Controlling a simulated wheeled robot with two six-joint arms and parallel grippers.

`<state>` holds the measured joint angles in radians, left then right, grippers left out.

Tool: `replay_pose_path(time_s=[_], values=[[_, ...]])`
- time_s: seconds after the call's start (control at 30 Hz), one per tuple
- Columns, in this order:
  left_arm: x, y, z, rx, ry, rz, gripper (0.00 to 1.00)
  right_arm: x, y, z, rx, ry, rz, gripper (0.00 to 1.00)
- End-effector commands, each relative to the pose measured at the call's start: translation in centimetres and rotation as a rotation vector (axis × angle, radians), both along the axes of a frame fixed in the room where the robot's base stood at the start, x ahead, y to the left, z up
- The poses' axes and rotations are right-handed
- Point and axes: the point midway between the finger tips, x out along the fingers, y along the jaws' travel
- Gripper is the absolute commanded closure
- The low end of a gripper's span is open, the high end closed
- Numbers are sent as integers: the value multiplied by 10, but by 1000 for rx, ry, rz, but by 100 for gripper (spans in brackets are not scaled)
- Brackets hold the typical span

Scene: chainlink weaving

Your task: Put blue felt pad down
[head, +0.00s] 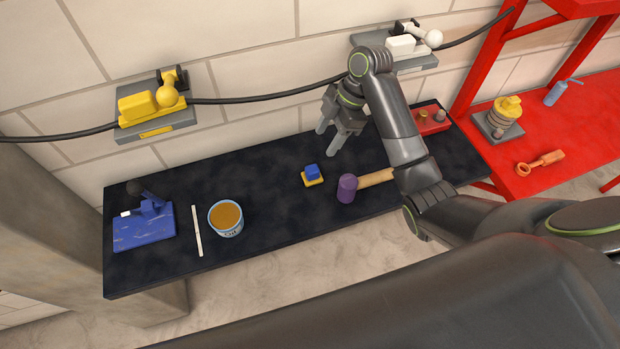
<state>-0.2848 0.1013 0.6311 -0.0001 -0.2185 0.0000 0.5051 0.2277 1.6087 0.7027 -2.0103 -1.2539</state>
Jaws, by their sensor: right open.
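A small blue block-like piece, which looks like the blue felt pad (312,171), rests on a yellow pad (312,182) in the middle of the dark bench. My right gripper (327,142) is open and empty. In the picture it is just above and slightly right of the blue piece, apart from it, with its fingers pointing down toward the bench. My left gripper is not in view.
On the dark bench (265,190), a purple-headed mallet (347,187) lies partly behind my right arm. An oil tin (226,219), a white strip (197,231) and a blue fixture (144,228) are at left. A red plate (431,121) is at right. A red bench (555,145) adjoins.

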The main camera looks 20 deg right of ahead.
Motion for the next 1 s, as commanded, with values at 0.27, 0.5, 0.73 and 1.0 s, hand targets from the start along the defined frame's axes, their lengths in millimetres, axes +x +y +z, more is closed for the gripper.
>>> replay_pose_path(time_s=[0.27, 0.5, 0.73, 1.0], values=[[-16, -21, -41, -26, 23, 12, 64, -1, 15, -42, -1, 0, 0, 47], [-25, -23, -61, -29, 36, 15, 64, -1, 24, -64, -1, 0, 0, 47], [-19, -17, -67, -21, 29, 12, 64, -1, 28, -71, -1, 0, 0, 47], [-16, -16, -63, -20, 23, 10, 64, -3, 39, -101, 1, 4, 0, 47]])
